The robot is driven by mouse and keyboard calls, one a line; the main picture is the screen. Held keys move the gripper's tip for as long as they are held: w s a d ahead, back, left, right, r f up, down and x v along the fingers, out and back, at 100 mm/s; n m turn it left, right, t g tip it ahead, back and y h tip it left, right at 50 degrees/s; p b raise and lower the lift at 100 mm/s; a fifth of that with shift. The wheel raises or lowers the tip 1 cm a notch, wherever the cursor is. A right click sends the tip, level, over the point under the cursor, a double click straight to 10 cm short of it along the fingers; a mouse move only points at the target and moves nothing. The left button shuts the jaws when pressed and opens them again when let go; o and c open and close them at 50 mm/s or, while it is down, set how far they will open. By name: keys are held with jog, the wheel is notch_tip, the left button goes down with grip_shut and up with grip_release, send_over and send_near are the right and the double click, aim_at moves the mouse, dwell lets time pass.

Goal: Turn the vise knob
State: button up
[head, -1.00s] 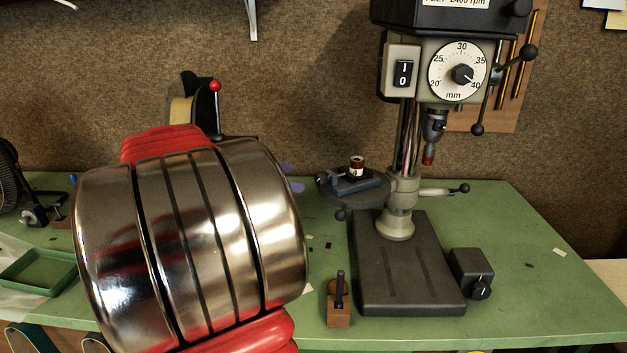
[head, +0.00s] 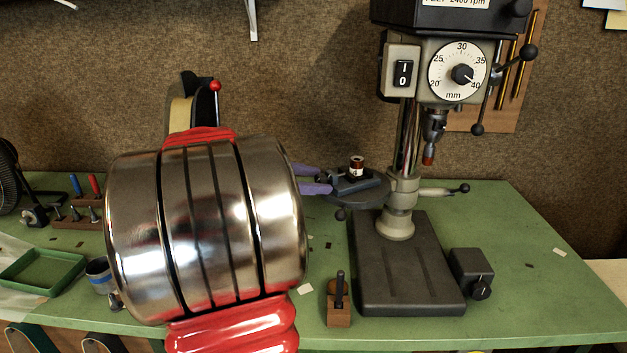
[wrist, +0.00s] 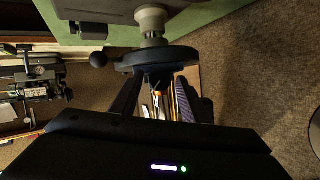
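A small dark blue-grey vise (head: 356,183) sits on the round drill press table (head: 358,200), with a small dark red jar (head: 357,166) with a white label at its top. The vise knob, at the vise's left end, is too small and dark to make out clearly. My gripper (head: 325,181) has purple fingers, one above the other, just left of the vise. In the wrist view, my gripper (wrist: 163,80) shows its fingers spread apart below the round table (wrist: 160,57). A dark part shows between them; contact cannot be told.
The drill press (head: 405,140) rises right of the vise, with a ball-ended lever (head: 445,190). A wooden block with a dark peg (head: 339,300) and a grey box with a knob (head: 472,273) stand near its base. A green tray (head: 42,268) and tool rack (head: 78,214) are at left.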

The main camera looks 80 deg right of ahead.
jog(key=c, duration=0.9)
jog(key=shift+n, duration=0.3)
jog(key=shift+w+d+n+g+y, duration=0.15)
jog(key=shift+n+g+y, duration=0.45)
jog(key=shift+n, duration=0.4)
jog(key=shift+n+g+y, duration=0.5)
jog(key=shift+n+g, duration=0.1)
jog(key=shift+n, duration=0.5)
jog(key=o, duration=1)
jog(key=shift+o, duration=0.2)
